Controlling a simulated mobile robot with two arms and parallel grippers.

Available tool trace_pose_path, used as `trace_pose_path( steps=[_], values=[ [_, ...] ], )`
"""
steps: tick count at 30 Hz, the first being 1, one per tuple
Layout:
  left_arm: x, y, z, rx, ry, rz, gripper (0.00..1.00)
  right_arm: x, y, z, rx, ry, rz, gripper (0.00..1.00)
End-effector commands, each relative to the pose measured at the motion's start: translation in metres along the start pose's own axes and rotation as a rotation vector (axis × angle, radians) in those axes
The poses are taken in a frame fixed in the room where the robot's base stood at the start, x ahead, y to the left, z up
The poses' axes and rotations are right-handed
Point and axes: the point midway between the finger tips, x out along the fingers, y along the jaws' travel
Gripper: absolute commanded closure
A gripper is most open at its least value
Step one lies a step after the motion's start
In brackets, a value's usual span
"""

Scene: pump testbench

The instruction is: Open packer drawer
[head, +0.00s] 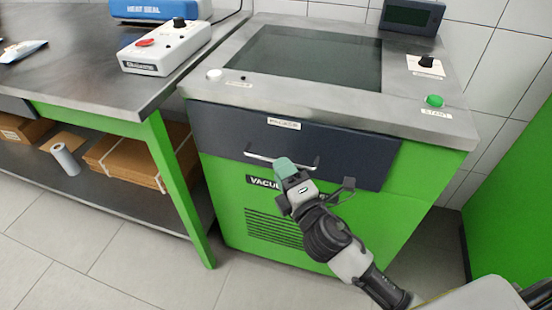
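The packer (250,225) is a green cabinet with a steel top and a dark glass panel (315,57). Its dark blue drawer (225,128) sits at the front under the top, with a small label on its upper edge. The drawer looks closed. A light bar handle (258,155) runs across the drawer front. My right gripper (285,168) is at the middle of the handle, with its greenish fingertips over the bar. Whether it grips the bar is hidden from this angle. My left gripper is not in view.
A steel table (85,85) with green legs stands at the left, holding a control box (165,48) and a blue heat sealer (160,10). Cardboard (130,160) and a white roll (65,160) lie on its lower shelf. Floor in front of the packer is clear.

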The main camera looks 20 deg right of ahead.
Motion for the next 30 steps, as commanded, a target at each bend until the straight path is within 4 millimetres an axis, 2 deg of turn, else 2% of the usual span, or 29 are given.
trace_pose_path(
  steps=[3,7,17,18,25,30],
  values=[
    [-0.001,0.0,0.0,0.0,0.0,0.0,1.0,0.019,0.0,0.0,0.0,0.0,0.001,0.64],
    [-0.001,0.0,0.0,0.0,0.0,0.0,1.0,0.031,0.0,0.0,0.0,-0.001,0.001,0.64],
    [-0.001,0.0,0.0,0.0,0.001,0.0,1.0,0.036,-0.001,0.0,0.001,-0.001,-0.002,0.64],
    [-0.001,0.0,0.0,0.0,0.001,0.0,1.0,0.036,-0.001,0.0,0.001,-0.001,-0.002,0.66],
    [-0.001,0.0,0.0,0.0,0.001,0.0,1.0,0.036,-0.001,0.0,0.001,-0.001,-0.001,1.0],
    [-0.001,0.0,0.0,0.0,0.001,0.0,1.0,0.036,-0.001,0.0,0.002,-0.001,-0.002,1.0]
  ],
)
